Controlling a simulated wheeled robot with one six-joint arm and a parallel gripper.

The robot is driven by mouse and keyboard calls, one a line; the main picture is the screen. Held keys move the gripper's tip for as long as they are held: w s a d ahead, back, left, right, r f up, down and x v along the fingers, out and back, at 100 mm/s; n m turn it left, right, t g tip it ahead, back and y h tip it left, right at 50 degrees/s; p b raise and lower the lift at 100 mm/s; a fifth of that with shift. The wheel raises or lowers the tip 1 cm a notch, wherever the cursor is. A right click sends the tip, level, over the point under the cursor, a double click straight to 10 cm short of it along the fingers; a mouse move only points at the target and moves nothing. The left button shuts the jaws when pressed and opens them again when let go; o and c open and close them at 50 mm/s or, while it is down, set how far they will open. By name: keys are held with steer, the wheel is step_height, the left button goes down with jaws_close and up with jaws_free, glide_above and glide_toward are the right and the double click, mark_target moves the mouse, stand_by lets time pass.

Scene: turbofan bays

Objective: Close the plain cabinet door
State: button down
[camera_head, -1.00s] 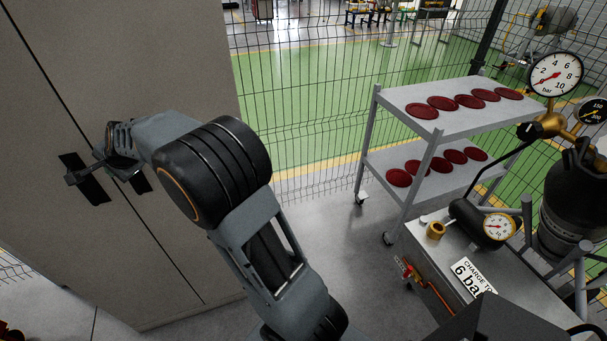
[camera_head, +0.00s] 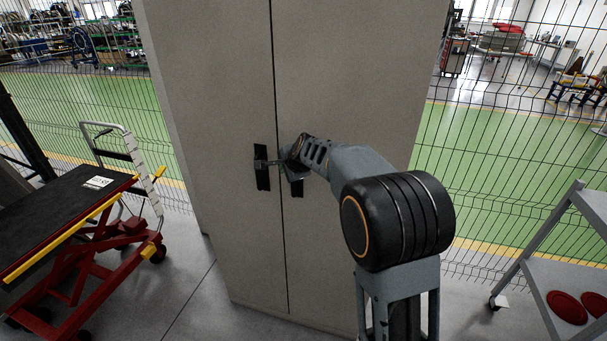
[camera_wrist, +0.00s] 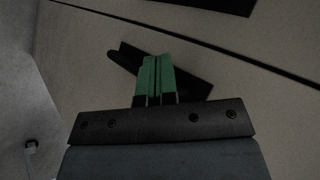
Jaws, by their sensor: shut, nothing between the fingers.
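The plain cabinet (camera_head: 350,80) is tall and grey-beige, with two doors that meet at a thin dark seam. The left door (camera_head: 215,100) and right door (camera_head: 320,240) look about flush. Each has a black handle by the seam, the left handle (camera_head: 262,180) and the right handle (camera_head: 297,188), which my wrist partly covers. In the wrist view, my gripper (camera_wrist: 158,60) has its green fingers together and empty, in front of a black handle (camera_wrist: 195,85) on a door face. I cannot tell whether they touch it. The fingertips are not clear in the head view.
A red lift cart (camera_head: 85,265) with a dark top stands on the left. A grey shelf trolley (camera_head: 530,250) with dark red discs stands on the right. A wire fence (camera_head: 480,150) runs behind the cabinet. Some bare floor shows in front.

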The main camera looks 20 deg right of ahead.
steer(key=s+a+r+n+p, duration=0.1)
steer(key=s+a+r, duration=0.6)
steer(key=s+a, duration=0.15)
steer(key=s+d+f+n+g+h, duration=0.1)
steer(key=s+d+f+n, duration=0.1)
steer(key=s, duration=0.6)
steer(key=s+d+f+n+g, duration=0.2)
steer(key=s+d+f+n, duration=0.1)
steer(key=s+d+n, duration=0.2)
steer(key=s+d+f+n+g+h, duration=0.1)
steer(key=s+d+f+n, duration=0.2)
steer(key=s+n, duration=0.4)
steer(key=s+d, duration=0.1)
steer(key=s, duration=0.5)
steer(key=shift+h, duration=0.3)
